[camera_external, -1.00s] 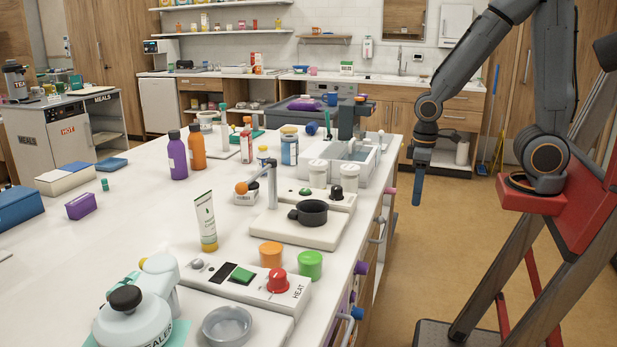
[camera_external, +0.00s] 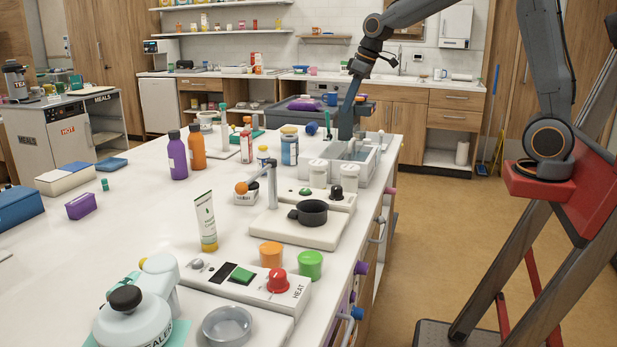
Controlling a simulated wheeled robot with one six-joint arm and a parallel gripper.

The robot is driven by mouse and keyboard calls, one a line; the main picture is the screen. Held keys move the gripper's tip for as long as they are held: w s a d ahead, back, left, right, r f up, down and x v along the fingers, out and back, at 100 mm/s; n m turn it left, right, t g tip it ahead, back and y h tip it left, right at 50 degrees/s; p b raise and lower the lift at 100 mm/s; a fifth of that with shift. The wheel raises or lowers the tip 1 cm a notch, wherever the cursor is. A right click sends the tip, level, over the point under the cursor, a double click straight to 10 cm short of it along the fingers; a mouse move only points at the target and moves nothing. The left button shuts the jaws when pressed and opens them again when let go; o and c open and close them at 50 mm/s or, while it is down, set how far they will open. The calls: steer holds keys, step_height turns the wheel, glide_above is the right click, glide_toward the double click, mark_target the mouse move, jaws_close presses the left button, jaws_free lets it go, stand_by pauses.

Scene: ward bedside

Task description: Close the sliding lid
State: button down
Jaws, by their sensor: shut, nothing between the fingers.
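A white open-topped box (camera_external: 364,173) with inner walls stands near the right edge of the long white counter. A blue-grey panel (camera_external: 354,152) shows inside it; I cannot tell for sure whether this is the sliding lid or how far it is slid. My gripper (camera_external: 345,134) points down at the back of this box, over the counter, with its fingers shut and empty. Its tips merge with a dark grey upright behind the box, so I cannot tell whether they touch anything.
A grey case (camera_external: 299,115) lies behind. The floor (camera_external: 440,230) right of the counter is clear.

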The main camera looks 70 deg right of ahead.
steer(key=p, duration=0.2)
glide_above(346, 151)
steer(key=w, duration=0.3)
step_height(346, 151, down, 9)
steer(key=shift+w, duration=0.1)
steer(key=shift+s+f, duration=0.25)
steer(key=shift+s, duration=0.05)
steer(key=shift+s+f+p, duration=0.1)
steer(key=shift+s+p, duration=0.55)
steer(key=shift+s, duration=0.55)
steer(key=shift+s+f, duration=0.2)
steer(key=shift+s, duration=0.2)
steer(key=s, duration=0.5)
steer(key=shift+s, duration=0.3)
steer(key=shift+a+f, duration=0.1)
